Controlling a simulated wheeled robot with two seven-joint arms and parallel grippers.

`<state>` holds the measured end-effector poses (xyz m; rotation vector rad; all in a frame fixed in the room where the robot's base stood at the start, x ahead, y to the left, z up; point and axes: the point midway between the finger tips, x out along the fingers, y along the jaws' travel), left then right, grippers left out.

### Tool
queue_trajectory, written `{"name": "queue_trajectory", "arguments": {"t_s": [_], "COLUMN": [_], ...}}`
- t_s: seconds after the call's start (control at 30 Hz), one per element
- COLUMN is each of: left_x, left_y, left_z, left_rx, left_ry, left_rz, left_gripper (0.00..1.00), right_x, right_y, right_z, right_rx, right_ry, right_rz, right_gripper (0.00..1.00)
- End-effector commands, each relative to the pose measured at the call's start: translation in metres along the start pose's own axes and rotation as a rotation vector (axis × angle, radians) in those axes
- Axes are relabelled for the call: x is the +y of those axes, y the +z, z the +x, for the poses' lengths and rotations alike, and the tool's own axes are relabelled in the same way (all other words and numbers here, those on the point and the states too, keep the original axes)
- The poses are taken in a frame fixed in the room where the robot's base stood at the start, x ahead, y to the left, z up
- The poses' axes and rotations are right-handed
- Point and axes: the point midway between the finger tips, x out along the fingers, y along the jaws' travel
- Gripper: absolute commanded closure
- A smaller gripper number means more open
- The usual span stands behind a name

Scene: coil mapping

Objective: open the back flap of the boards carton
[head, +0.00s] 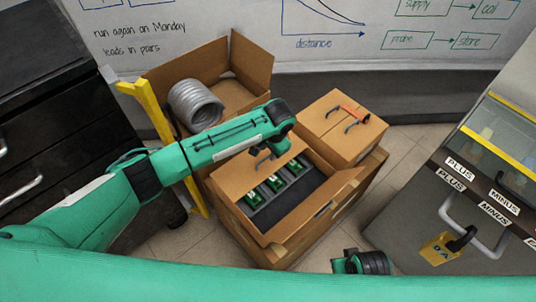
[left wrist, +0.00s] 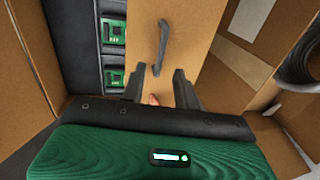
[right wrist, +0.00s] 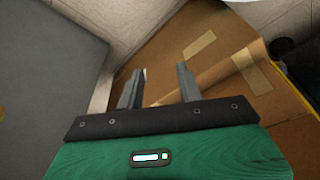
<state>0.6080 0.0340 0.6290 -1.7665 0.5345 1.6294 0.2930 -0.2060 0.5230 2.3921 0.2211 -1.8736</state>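The boards carton (head: 287,252) stands in the middle of the head view, with green boards (head: 275,183) in slots and a dark empty area inside. Its brown back flap (head: 235,178) bears a dark handle (head: 262,159) and covers part of the opening. My left gripper (left wrist: 164,72) is over this flap. Its fingers are apart, and the handle (left wrist: 162,45) shows beyond the tips; I see no grip on it. In the head view my left wrist hides the fingers. My right gripper (right wrist: 158,76) is open and empty, low before taped cardboard (right wrist: 200,50).
A closed carton (head: 335,135) with an orange-marked handle adjoins at the back right. An open carton with a metal coil (head: 194,106) stands at the back left beside a yellow post (head: 152,108). A grey cabinet (head: 420,225) is at right, dark drawers (head: 60,130) at left.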

Motion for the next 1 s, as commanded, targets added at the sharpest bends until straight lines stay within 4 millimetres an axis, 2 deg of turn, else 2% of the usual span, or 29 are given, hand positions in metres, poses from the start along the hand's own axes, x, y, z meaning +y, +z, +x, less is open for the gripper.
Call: {"name": "queue_trajectory", "arguments": {"t_s": [0.1, 0.2, 0.57, 0.73, 1.0], "left_x": [0.001, 0.001, 0.001, 0.001, 0.000], "left_y": [0.000, 0.000, 0.000, 0.000, 0.000], "left_z": [0.018, 0.025, 0.030, 0.030, 0.029], "left_rx": [-0.002, 0.000, 0.001, 0.001, 0.001], "left_ry": [0.000, 0.000, 0.000, 0.000, 0.002], "left_rz": [0.001, 0.001, 0.001, 0.001, 0.001], "left_gripper": [0.69, 0.69, 0.69, 1.00, 1.00], "right_x": [0.000, 0.000, 0.000, 0.000, 0.000], "right_y": [-0.001, -0.003, -0.001, 0.001, 0.000], "right_z": [-0.004, -0.008, -0.010, -0.010, -0.010], "right_rx": [0.004, 0.010, 0.009, 0.005, 0.005], "right_ry": [0.001, 0.001, 0.001, 0.000, 0.000], "right_rz": [0.000, 0.000, -0.001, 0.000, 0.000], "right_gripper": [0.64, 0.64, 0.64, 0.64, 0.64]}}
